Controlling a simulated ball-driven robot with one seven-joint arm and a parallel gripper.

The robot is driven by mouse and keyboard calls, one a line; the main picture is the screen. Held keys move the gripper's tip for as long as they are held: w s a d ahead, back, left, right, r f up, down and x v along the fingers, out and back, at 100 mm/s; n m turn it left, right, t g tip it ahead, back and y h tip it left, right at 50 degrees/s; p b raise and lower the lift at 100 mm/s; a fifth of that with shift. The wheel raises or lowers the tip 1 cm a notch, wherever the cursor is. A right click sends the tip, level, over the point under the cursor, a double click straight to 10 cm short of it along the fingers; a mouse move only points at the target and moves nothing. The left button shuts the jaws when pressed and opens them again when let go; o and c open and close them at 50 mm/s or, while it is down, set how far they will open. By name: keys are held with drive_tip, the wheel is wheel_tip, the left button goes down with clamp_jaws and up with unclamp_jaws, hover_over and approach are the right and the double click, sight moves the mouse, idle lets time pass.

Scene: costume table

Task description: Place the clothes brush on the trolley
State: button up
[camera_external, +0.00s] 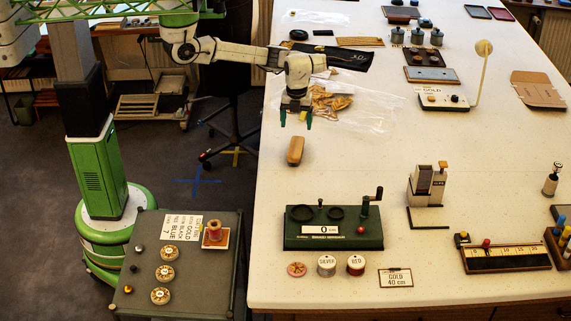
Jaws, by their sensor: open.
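The clothes brush (295,150) looks like a small tan wooden block with rounded ends. It lies on the white table near its left edge. My gripper (296,122) is open and points down, a little above and behind the brush in the picture, with nothing seen between its fingers. The trolley (205,291) is the low dark grey-green cart at the lower left, beside my green base. Its top holds several brass dials, a label card and a reddish spool on a small tray. The brush's underside is hidden.
A clear plastic bag (372,112) with golden pieces lies right beside my gripper. A green box with a crank (333,238) stands in front of the brush. Spools and a gold sign (396,278) sit near the front edge. The table (350,175) is clear right of the brush.

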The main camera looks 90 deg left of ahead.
sight(296, 145)
drive_tip(key=shift+r, duration=0.1)
idle(0.3)
drive_tip(key=f+p, duration=0.3)
drive_tip(key=f, duration=0.1)
drive_tip(key=shift+d+p, duration=0.2)
drive_tip(key=shift+p, duration=0.1)
drive_tip(key=shift+a+f+p, duration=0.15)
drive_tip(key=shift+f+p, duration=0.35)
drive_tip(key=shift+f, duration=2.05)
drive_tip(key=c, duration=1.3)
drive_tip(key=shift+r, duration=0.15)
